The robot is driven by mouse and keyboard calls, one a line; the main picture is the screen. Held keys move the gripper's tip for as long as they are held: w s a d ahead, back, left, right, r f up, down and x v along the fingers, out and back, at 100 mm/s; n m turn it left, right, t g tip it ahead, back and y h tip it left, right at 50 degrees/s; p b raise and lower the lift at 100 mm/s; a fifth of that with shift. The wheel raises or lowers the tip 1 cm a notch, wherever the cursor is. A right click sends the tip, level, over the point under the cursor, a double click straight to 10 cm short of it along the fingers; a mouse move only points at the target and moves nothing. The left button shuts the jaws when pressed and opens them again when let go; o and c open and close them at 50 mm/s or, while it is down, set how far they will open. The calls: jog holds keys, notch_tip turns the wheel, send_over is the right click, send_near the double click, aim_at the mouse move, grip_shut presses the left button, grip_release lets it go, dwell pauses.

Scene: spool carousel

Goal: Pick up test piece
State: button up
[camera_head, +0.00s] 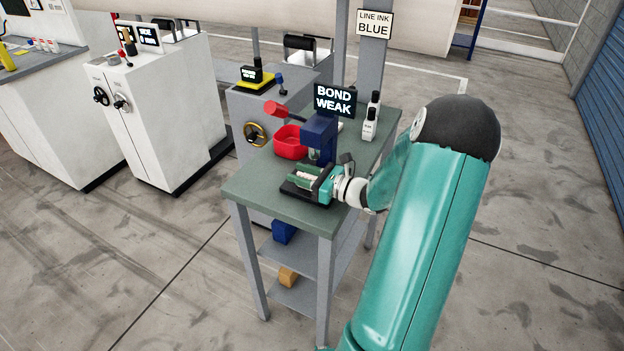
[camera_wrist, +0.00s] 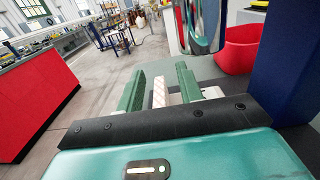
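The likely test piece, a small pale strip (camera_head: 307,176), is at the front of the blue bond tester (camera_head: 320,135) on the green-topped bench. In the wrist view the strip (camera_wrist: 159,93) lies between my two green fingers and has faint reddish marks. My gripper (camera_head: 304,174) reaches in from the right, low over the tester's dark base. In the wrist view my gripper (camera_wrist: 160,76) is open, with a finger on each side of the strip and visible gaps. Whether the strip's underside touches anything is hidden.
The tester carries a "BOND WEAK" screen (camera_head: 335,101) and a red-knobbed lever (camera_head: 276,110). A red bin (camera_head: 290,142) stands behind. White bottles (camera_head: 370,124) stand at the bench's (camera_head: 255,186) back right.

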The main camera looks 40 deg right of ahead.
jog(key=shift+c, duration=0.5)
grip_shut()
jog(key=shift+r, duration=0.15)
